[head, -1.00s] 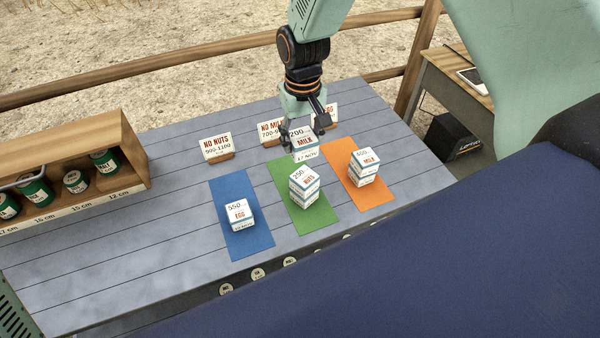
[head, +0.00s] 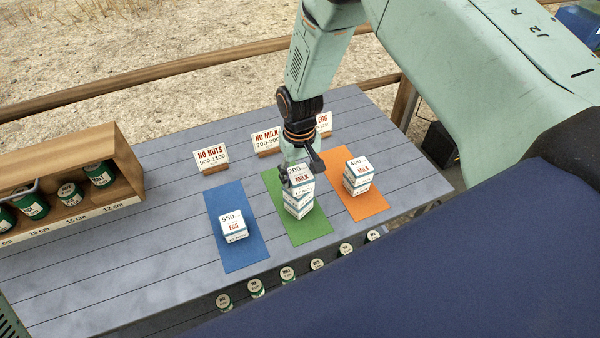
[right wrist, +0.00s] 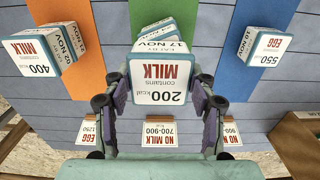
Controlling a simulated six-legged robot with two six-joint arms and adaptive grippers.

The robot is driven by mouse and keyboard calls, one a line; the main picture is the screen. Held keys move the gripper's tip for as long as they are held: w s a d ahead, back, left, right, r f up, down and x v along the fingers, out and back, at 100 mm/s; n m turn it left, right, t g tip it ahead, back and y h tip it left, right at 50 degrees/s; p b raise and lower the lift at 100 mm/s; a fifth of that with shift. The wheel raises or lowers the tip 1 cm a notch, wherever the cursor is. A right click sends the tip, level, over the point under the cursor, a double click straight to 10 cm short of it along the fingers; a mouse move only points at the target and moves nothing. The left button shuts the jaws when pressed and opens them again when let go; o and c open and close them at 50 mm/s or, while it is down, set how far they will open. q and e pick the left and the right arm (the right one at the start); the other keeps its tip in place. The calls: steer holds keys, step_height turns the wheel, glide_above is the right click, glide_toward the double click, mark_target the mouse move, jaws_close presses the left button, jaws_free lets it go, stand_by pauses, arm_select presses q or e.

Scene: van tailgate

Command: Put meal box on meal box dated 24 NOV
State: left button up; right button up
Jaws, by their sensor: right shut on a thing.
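My right gripper (head: 301,168) is shut on a white and blue meal box (head: 301,177) marked 200 kcal, MILK. The box also shows between the fingers in the right wrist view (right wrist: 160,83), level and label up; its date seems to read 17 NOV. It is directly over the meal box stack (head: 298,204) on the green mat (head: 310,234). I cannot tell whether it touches the stack, whose top it hides. A 550 EGG box (head: 233,226) sits on the blue mat (head: 243,258). My left gripper is not in view.
A stack topped by a 400 MILK box (head: 357,176) stands on the orange mat (head: 371,207), close to the right. Signs, including NO NUTS (head: 211,158) and NO MILK (head: 266,141), stand behind. A wooden shelf (head: 122,160) with green tins is at left.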

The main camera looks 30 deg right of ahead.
mark_target(298, 174)
steer(key=o, duration=0.8)
steer(key=shift+f, duration=0.15)
steer(key=o, duration=0.5)
steer(key=shift+a, duration=0.35)
steer(key=shift+d, duration=0.2)
steer(key=shift+d, duration=0.1)
steer(key=r, duration=1.2)
steer(key=shift+a+r, duration=0.2)
steer(key=shift+r, duration=0.05)
steer(key=shift+d+f, duration=0.1)
steer(key=shift+f, duration=0.05)
